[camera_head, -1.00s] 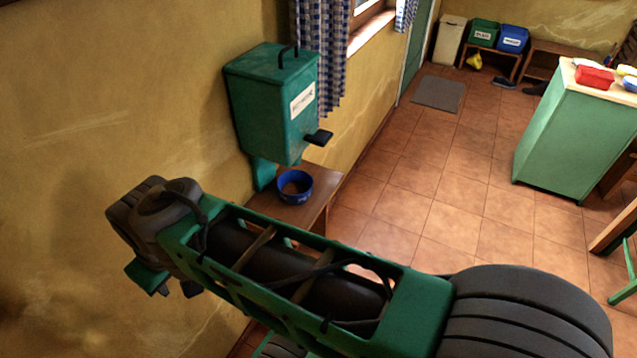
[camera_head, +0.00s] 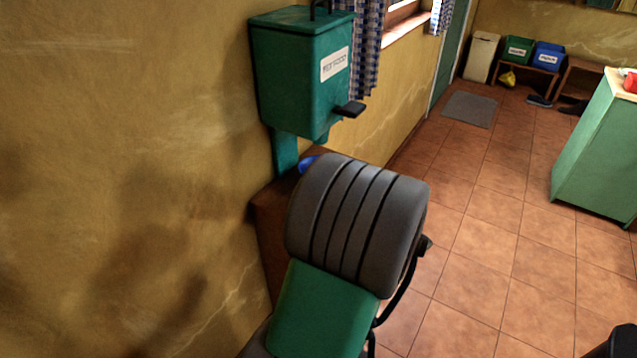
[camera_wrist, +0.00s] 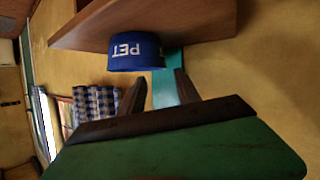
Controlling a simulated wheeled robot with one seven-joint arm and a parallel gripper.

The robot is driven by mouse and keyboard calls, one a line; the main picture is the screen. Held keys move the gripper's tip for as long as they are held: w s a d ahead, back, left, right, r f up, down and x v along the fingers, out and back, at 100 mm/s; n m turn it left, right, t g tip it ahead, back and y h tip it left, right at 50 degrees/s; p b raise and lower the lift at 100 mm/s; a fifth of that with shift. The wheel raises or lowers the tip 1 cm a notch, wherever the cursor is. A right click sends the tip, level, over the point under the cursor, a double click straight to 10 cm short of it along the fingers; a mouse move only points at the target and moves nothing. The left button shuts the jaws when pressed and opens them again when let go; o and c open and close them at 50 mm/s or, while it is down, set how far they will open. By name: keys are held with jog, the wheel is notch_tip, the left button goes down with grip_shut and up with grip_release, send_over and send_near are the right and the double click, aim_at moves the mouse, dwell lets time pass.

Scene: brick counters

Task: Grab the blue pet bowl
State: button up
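The blue pet bowl (camera_wrist: 135,52) is upside down in the wrist view, with "PET" on its side. It sits on a brown wooden bench (camera_wrist: 205,20). My gripper (camera_wrist: 160,76) is open, its two dark fingers apart, with nothing visible between them. The fingertips point toward the bowl, which lies just beyond them and slightly left of their middle; I see no clear contact. In the head view only a blue sliver of the bowl (camera_head: 307,162) shows past my arm, and my gripper is hidden there.
A green pet food dispenser (camera_head: 300,80) hangs on the yellow wall above the bench (camera_head: 268,215), its black lever sticking out. A checked curtain (camera_head: 368,50) hangs beside it. A green counter (camera_head: 597,155) stands at the right. The tiled floor (camera_head: 480,220) between is clear.

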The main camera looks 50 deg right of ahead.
aim_at(305, 163)
jog(key=x, duration=0.9)
jog(key=shift+w+f, duration=0.15)
jog(key=shift+c, duration=0.5)
grip_shut()
